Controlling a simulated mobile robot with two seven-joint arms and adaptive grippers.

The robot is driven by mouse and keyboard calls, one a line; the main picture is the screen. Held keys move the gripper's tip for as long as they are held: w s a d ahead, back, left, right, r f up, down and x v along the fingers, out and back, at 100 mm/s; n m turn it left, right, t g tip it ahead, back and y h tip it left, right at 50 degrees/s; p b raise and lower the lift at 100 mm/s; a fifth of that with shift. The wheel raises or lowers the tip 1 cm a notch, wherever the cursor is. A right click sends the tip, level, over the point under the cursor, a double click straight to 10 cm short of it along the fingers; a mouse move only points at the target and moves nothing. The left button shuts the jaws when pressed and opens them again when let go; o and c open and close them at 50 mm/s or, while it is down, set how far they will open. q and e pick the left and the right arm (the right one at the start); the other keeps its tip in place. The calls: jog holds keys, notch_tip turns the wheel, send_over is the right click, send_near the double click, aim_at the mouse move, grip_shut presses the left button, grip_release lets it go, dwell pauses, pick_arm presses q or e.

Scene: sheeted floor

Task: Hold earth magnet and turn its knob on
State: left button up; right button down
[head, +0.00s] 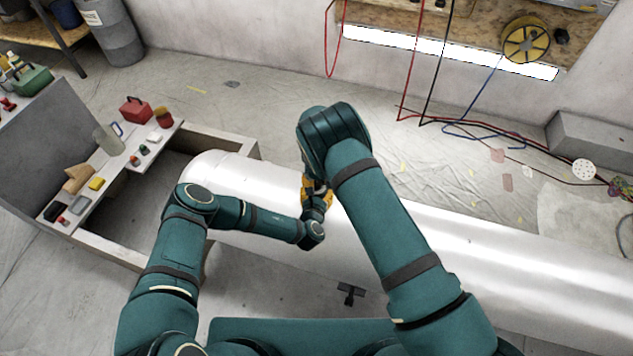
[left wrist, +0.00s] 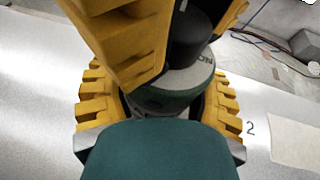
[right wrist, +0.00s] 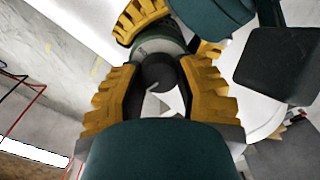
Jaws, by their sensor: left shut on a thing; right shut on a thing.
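The earth magnet (left wrist: 170,101) is a short green and grey cylinder with a black knob (right wrist: 160,72) on top. It sits on the large silver cylinder (head: 440,235). My left gripper (left wrist: 158,96) is shut around the magnet's body, its yellow fingers on either side. My right gripper (right wrist: 157,84) is shut on the knob, with a finger on each side; a pale line marks the knob's face. Part of the lettering "ON" shows on the magnet's grey top in the left wrist view. In the head view both grippers meet over the cylinder and my arms hide the magnet.
A low bench (head: 88,198) at the left holds a jug (head: 108,138), a red box (head: 136,109) and small items. A small black object (head: 350,293) lies low in the head view. Cables hang by the wall and lie on the floor behind the cylinder.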

jog(key=shift+m, duration=0.3)
jog(key=m, duration=0.3)
jog(key=shift+m, duration=0.4)
jog(key=m, duration=0.4)
jog(key=shift+d+m, duration=0.1)
jog(key=shift+m, duration=0.2)
jog(key=m, duration=0.4)
jog(key=shift+d, duration=0.1)
jog(key=shift+m, duration=2.2)
jog(key=shift+f, duration=0.1)
jog(key=c, duration=0.6)
grip_release()
